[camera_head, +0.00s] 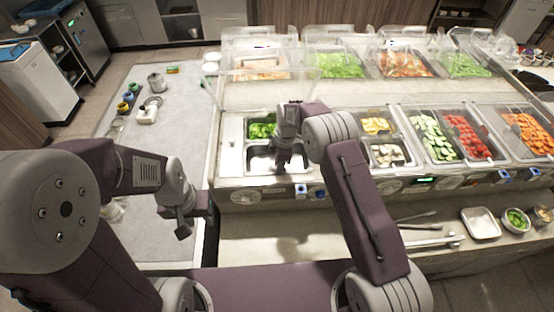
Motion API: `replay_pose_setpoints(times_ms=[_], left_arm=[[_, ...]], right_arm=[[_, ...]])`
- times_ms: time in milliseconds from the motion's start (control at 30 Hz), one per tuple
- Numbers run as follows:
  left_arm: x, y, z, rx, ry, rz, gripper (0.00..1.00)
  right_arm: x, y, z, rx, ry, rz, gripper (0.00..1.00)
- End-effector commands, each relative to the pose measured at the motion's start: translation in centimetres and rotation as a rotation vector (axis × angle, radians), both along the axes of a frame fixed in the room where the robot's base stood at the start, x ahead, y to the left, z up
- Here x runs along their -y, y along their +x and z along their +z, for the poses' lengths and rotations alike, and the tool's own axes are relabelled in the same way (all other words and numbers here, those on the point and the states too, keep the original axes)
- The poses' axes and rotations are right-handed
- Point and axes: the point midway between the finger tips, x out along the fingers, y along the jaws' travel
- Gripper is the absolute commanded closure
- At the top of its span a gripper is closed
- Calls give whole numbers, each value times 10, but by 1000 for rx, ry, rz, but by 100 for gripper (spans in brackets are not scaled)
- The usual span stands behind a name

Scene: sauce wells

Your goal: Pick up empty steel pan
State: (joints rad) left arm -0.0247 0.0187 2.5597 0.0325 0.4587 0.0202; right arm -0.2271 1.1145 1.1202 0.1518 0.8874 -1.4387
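An empty steel pan (260,163) sits in the front left well of the counter, just in front of a pan of green peppers (262,130). My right gripper (281,163) points down at this pan and covers part of its right side. I cannot tell whether its fingers touch the pan or whether they are open. My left gripper (184,228) hangs at the left, in front of the grey side table and away from the pan. Its finger gap is not clear.
Pans of corn (375,125), mushrooms (386,154), cucumber (432,139) and tomatoes (468,136) fill wells to the right. Tongs (432,241), a shallow tray (481,223) and small bowls lie on the front ledge. The grey side table (160,215) has free room.

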Motion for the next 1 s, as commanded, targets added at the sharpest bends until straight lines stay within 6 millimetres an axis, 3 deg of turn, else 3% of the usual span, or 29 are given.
replay_pose_setpoints(times_ms=[233,333,367,1000], left_arm=[[0,0,1,-1,0,0,64],[0,0,1,-1,0,0,64],[0,0,1,-1,0,0,64],[0,0,1,-1,0,0,64]], right_arm=[[-1,1,-5,2,1,0,71],[-1,1,-5,2,1,0,96],[-1,1,-5,2,1,0,100],[0,1,-4,3,1,0,100]])
